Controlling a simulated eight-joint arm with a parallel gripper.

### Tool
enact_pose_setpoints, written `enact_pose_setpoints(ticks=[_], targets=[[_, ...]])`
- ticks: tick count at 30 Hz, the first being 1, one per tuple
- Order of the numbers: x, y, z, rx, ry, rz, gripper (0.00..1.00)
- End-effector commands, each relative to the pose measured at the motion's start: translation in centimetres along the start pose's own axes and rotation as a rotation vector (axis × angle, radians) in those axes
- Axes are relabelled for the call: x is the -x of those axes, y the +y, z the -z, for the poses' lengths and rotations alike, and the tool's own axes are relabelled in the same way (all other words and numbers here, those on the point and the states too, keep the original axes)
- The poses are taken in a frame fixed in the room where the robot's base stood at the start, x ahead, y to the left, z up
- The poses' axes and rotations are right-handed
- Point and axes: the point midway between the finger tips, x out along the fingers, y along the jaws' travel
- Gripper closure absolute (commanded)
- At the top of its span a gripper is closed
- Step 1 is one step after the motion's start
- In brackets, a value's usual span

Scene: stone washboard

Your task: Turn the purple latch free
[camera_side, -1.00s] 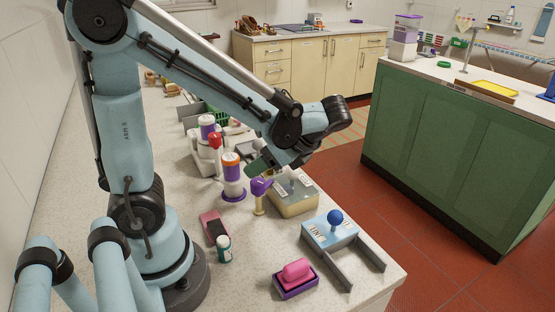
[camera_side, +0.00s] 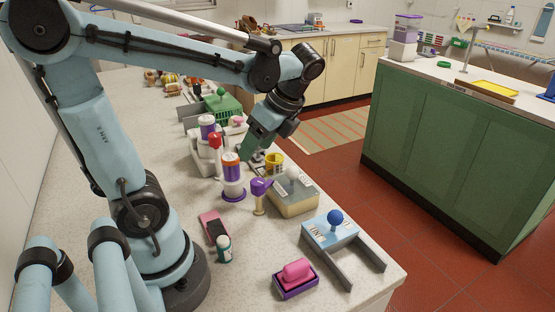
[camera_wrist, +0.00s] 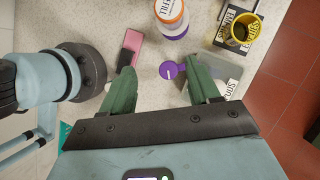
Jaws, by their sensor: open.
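The purple latch (camera_side: 261,186) sits on top of a short beige post, beside the left end of a shallow beige box (camera_side: 298,207) with a clear top. In the wrist view the latch (camera_wrist: 167,71) is a round purple cap with a short tab pointing right. My gripper (camera_side: 250,150) is above the counter, behind the latch in the side view, tilted downward. In the wrist view its green fingers (camera_wrist: 159,67) are spread apart and empty. The latch shows in the gap between them, nearer the right finger. I see no contact with it.
An orange-and-purple-banded white bottle (camera_side: 232,177) stands just left of the latch. A yellow cup (camera_side: 274,164) stands behind the box. A pink-and-black item (camera_side: 214,228), a teal-labelled bottle (camera_side: 224,249) and a blue-knobbed panel (camera_side: 330,234) are nearer the front.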

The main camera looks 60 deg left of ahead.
Motion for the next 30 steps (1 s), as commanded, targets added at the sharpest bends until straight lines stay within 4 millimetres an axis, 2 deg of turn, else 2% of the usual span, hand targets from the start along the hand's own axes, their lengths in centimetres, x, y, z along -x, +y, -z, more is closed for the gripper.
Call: enact_pose_setpoints(ticks=[1,6,9,14,20,30], targets=[[0.2,0.2,-0.8,0.004,0.089,-0.007,0.39],[1.6,0.6,-2.0,0.011,0.344,0.038,0.39],[2.4,0.7,-2.3,0.024,0.434,0.070,0.39],[2.7,0.6,-2.4,0.031,0.484,0.094,0.39],[1.1,0.4,-1.5,0.029,0.483,0.094,0.39],[-3.0,0.0,0.7,0.029,0.481,0.093,0.39]])
